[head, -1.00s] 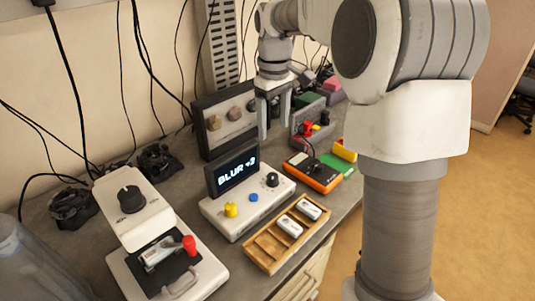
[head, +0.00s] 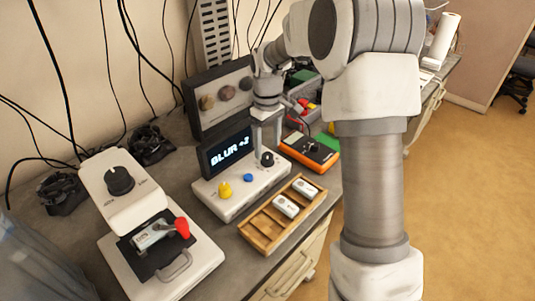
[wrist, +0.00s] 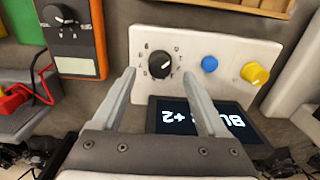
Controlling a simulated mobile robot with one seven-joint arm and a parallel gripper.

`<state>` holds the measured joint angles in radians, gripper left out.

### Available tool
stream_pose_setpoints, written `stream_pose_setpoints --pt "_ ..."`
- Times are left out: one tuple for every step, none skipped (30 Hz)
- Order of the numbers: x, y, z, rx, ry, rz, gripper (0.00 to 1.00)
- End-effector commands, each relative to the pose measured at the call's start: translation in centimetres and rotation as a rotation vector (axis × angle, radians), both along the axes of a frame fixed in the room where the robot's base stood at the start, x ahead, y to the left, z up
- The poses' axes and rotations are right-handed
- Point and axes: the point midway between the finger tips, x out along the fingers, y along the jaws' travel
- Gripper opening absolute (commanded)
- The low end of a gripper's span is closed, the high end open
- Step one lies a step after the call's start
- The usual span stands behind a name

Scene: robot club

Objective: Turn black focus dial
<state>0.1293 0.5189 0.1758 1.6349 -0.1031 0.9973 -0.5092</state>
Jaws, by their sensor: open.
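A white console (head: 228,203) carries a black dial (head: 267,159) with a white pointer line, a blue button (head: 248,178) and a yellow knob (head: 225,189). Its dark screen (head: 227,150) reads "BLUR +2". My gripper (head: 266,143) is open over the right end of the console, at the black dial. In the wrist view the black dial (wrist: 158,65), ringed by small marks, shows between the tips of my gripper (wrist: 159,73). Both fingers look clear of it. The screen (wrist: 205,117) appears upside down there, partly hidden by a finger.
A white device (head: 160,253) with a larger black dial (head: 119,180) and a red-handled lever stands at left. A wooden tray (head: 262,232) lies in front of the console. An orange meter (head: 311,153) is close on the right. A dark panel with round knobs (head: 226,93) stands behind.

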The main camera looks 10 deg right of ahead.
Motion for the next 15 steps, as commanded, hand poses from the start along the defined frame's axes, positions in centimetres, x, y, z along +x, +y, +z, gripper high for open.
stream_pose_setpoints --pt "-0.1 0.0 -1.0 0.0 0.004 0.0 0.76" --pt "-0.1 0.0 -1.5 0.001 0.003 0.0 0.76" --pt "-0.1 0.0 -2.0 0.001 0.003 0.0 0.76" --pt "-0.1 0.0 -2.3 0.001 0.003 0.0 0.76" --pt "0.0 0.0 -2.6 0.0 0.002 -0.001 0.76" --pt "0.0 0.0 -2.9 -0.001 0.001 -0.001 0.76" --pt "0.0 0.0 -3.1 -0.001 0.001 -0.001 0.76" --pt "0.0 0.0 -3.3 -0.001 0.001 -0.001 0.76" --pt "0.0 0.0 -3.4 -0.001 0.001 -0.001 0.76" --pt "0.0 0.0 -3.5 -0.001 0.001 -0.001 0.76" --pt "0.0 0.0 -3.6 0.0 0.0 -0.001 0.76" --pt "0.0 0.0 -3.6 0.0 0.0 0.0 0.76" --pt "0.0 0.0 -3.6 0.0 0.0 0.0 0.76" --pt "0.0 0.0 -3.6 0.0 0.0 0.0 0.76" --pt "0.0 0.0 -3.6 -0.001 -0.001 0.0 0.76"
